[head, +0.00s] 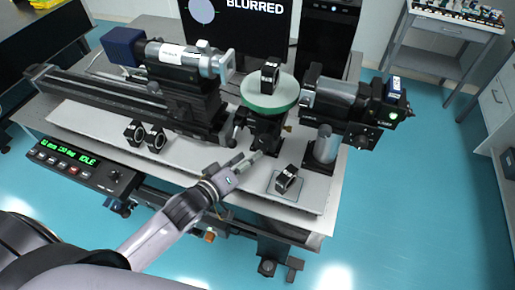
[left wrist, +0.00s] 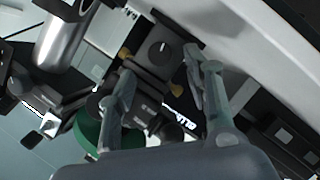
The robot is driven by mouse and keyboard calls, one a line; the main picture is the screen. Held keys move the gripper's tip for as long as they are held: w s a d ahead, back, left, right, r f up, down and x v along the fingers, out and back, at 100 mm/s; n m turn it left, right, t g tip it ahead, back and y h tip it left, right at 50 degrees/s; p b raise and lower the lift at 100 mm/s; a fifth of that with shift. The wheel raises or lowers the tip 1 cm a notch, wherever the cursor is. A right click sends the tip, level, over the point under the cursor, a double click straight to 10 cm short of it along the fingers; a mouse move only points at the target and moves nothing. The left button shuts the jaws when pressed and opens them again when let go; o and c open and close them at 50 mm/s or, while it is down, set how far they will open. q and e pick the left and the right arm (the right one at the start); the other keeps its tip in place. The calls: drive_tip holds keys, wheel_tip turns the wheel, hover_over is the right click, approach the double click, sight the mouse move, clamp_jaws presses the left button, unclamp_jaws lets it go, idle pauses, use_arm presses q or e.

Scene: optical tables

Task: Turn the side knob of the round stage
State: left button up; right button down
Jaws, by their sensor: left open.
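The round stage (head: 270,95) is a green disc on a dark post mount in the middle of the bench, with a small black mount standing on it. In the left wrist view part of the green disc (left wrist: 90,130) shows at the lower left. A dark round knob with a white mark (left wrist: 163,47) sits on a black block there, and it appears between and beyond my fingers. My left gripper (head: 250,160) is open and empty, just in front of the stage's base; it also shows in the left wrist view (left wrist: 160,72). Contact with the knob cannot be told. My right gripper is out of view.
A long rail with a camera-like barrel (head: 180,55) stands left of the stage, and a dark lamp unit (head: 350,103) stands right. A black mount on a small plate (head: 287,179) lies right of my gripper.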

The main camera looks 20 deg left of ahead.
sight(261, 149)
use_arm(q)
drive_tip(key=x, duration=0.5)
drive_tip(key=shift+p, duration=0.35)
drive_tip(key=shift+c, duration=0.5)
clamp_jaws()
drive_tip(key=shift+r+p, duration=0.2)
drive_tip(key=shift+p, duration=0.35)
drive_tip(key=shift+m, duration=0.3)
drive_tip(key=shift+f+y, duration=0.2)
drive_tip(key=shift+y, duration=0.1)
